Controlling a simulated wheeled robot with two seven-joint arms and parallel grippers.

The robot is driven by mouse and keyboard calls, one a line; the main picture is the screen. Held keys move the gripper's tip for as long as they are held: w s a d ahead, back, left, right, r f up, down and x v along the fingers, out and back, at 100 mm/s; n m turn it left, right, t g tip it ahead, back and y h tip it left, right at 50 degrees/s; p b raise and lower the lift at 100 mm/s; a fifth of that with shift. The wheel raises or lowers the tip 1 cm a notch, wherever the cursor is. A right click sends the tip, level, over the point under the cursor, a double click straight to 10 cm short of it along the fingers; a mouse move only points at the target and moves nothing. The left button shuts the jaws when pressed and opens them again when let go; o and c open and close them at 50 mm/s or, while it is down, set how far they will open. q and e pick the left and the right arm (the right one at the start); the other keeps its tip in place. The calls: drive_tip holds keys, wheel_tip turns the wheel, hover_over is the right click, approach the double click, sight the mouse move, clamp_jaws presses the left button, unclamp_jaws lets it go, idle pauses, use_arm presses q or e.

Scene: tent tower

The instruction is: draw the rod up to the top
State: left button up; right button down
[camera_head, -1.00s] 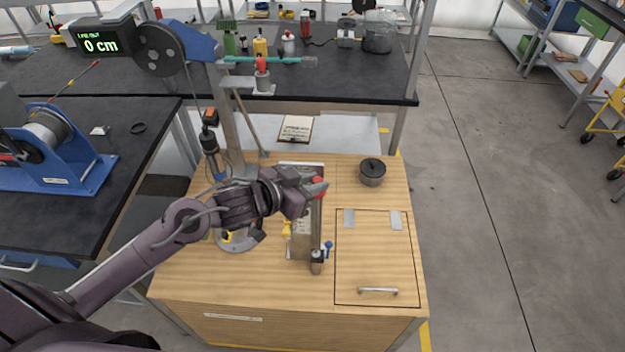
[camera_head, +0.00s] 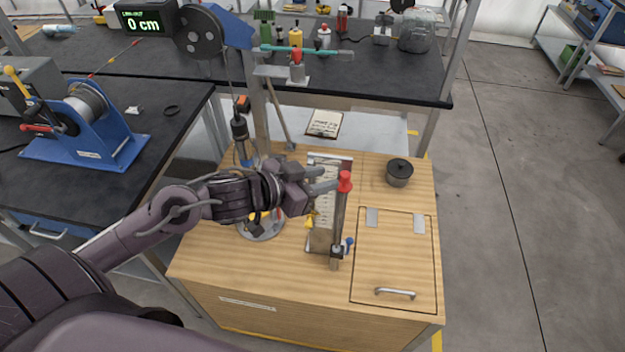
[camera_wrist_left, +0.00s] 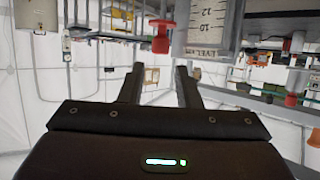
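A red knob (camera_head: 345,181) tops a slim upright post or rod (camera_head: 339,225) beside a pale scale plate (camera_head: 328,167) on the wooden cabinet. Whether the knob is part of a sliding rod cannot be told. My left gripper (camera_head: 327,180) is open, just left of the knob and apart from it. In the left wrist view the open fingers (camera_wrist_left: 159,85) have nothing between them; the red knob (camera_wrist_left: 161,36) shows beyond them, beside the plate (camera_wrist_left: 213,30) marked 10, 12 and LEVEL. A dark cylindrical piece (camera_head: 240,130) hangs from a line below the pulley (camera_head: 199,32). My right gripper is out of view.
A blue-handled valve (camera_head: 349,244) stands at the post's foot. A hatch (camera_head: 395,262) and a dark pot (camera_head: 399,172) are to the right. A blue winch (camera_head: 85,125) is on the left bench. A display (camera_head: 145,22) reads 0 cm.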

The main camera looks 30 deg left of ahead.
use_arm(q)
drive_tip(key=shift+v, duration=1.1)
drive_tip(key=shift+w, duration=0.1)
